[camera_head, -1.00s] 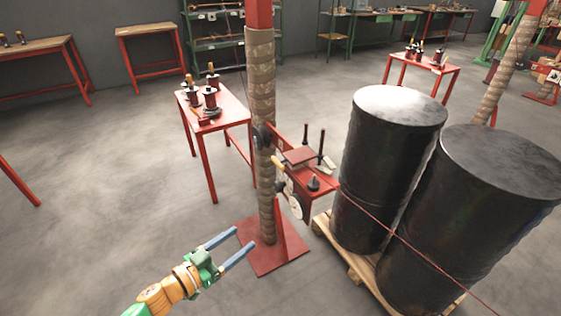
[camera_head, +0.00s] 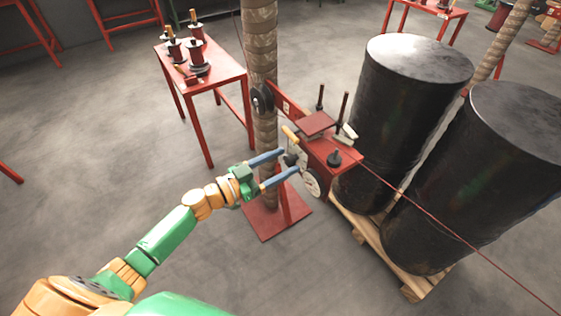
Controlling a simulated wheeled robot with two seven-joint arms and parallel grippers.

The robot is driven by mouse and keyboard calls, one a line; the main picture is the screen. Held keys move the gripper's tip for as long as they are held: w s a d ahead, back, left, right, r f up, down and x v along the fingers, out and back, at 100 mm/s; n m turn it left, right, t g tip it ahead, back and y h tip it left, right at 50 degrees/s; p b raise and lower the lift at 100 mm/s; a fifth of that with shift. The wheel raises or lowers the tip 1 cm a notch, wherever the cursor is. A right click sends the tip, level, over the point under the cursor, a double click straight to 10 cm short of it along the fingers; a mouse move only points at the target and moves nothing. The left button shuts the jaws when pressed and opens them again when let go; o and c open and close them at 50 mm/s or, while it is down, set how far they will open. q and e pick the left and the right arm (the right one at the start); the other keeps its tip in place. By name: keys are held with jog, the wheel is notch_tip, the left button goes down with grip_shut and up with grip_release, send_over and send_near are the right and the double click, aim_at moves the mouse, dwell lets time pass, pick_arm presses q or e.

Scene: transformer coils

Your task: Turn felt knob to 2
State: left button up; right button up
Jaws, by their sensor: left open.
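A red device (camera_head: 330,148) is fixed to the wrapped column by a red arm. I cannot read a scale or tell which knob is the felt one. My left gripper (camera_head: 290,160) is open, its two blue fingers pointing right at the device's left side. The fingertips are at or around the small dark knob, which they partly hide; I cannot tell whether they touch it. My right gripper is out of view.
The wrapped column (camera_head: 262,60) stands on a red base plate (camera_head: 262,222). Two large black drums (camera_head: 410,100) stand on a wooden pallet (camera_head: 404,280) at the right. A thin red wire runs from the device across them. A red table (camera_head: 222,72) with coils is behind left.

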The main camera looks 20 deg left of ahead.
pick_arm(q)
jog(key=shift+s+r, duration=0.1)
jog(key=c, duration=0.6)
grip_shut()
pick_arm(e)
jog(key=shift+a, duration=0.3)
pick_arm(q)
jog(key=shift+m, duration=0.3)
jog(key=m, duration=0.3)
jog(key=shift+m, duration=0.4)
jog(key=m, duration=0.5)
jog(key=shift+s+d+f+m+b, duration=0.1)
jog(key=shift+f+m+b, duration=0.1)
jog(key=shift+m+b, duration=0.15)
jog(key=m+b, duration=0.1)
jog(key=m, duration=0.3)
jog(key=shift+m, duration=0.25)
jog(key=m+b, duration=0.1)
jog(key=m, duration=0.3)
jog(key=shift+f+m+b, duration=0.1)
jog(key=shift+m+b, duration=0.3)
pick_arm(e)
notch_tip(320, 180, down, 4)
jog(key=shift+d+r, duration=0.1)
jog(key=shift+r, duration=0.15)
pick_arm(q)
jog(key=shift+m, duration=0.3)
